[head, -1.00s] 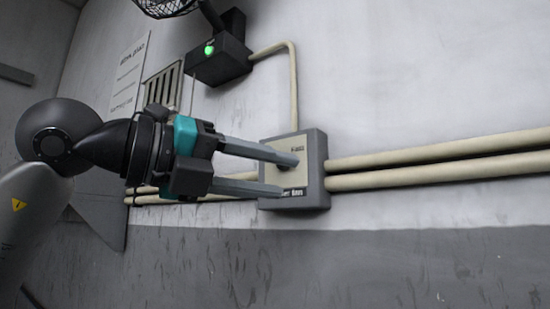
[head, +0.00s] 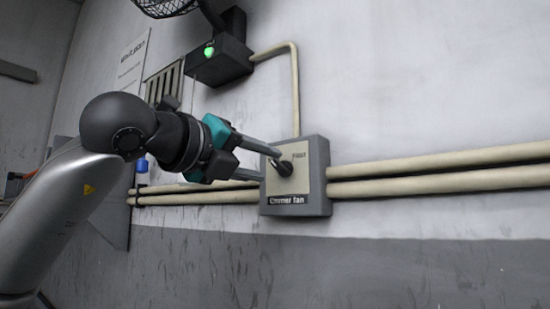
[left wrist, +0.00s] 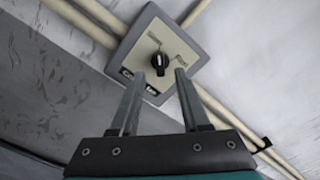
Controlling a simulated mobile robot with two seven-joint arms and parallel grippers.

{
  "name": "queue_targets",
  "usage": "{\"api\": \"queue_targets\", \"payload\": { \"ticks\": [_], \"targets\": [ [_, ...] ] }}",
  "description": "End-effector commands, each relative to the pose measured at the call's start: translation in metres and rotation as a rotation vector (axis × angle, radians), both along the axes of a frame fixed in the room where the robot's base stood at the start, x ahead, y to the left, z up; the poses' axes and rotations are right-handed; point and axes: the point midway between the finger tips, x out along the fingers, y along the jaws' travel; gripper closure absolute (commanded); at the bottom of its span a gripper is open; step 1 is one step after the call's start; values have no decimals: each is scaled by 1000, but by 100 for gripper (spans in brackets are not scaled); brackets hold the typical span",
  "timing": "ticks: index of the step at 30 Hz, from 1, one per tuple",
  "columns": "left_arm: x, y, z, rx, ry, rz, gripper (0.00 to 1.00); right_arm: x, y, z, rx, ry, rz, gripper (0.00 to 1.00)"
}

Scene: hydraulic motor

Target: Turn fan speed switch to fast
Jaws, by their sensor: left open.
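The fan speed switch is a grey wall box (head: 318,180) with a pale face, a black rotary knob (head: 285,168) and a dark label along its lower edge. A word reading like "Fast" is at the face's upper right. In the left wrist view the knob (left wrist: 160,64) lies just beyond and between the fingertips, with a word on either side of it. My left gripper (head: 272,164) is open, its two grey fingers pointing at the knob from the left. Whether a fingertip touches the knob I cannot tell. My right gripper is not in view.
Two pale pipes (head: 430,170) run along the wall through the box, and another pipe (head: 294,95) rises to a black box (head: 220,62) with a green light. A wire fan cage (head: 165,6) is above. The wall right of the box is otherwise bare.

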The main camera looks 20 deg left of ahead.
Motion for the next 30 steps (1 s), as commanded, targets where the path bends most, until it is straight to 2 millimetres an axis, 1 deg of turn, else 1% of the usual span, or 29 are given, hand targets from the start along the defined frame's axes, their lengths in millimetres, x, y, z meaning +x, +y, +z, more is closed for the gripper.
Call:
{"api": "queue_targets", "payload": {
  "ticks": [1,3,7,12,19,30],
  "targets": [
    [9,-4,2,0,4,-1,54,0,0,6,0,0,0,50],
    [19,-7,1,1,3,-1,54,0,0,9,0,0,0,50],
    [32,-12,1,0,1,-1,54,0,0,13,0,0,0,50],
    [39,-14,0,0,0,0,54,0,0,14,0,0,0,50],
    [39,-14,0,0,0,0,54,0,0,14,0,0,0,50],
    [39,-14,0,0,1,-1,95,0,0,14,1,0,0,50]
  ]
}}
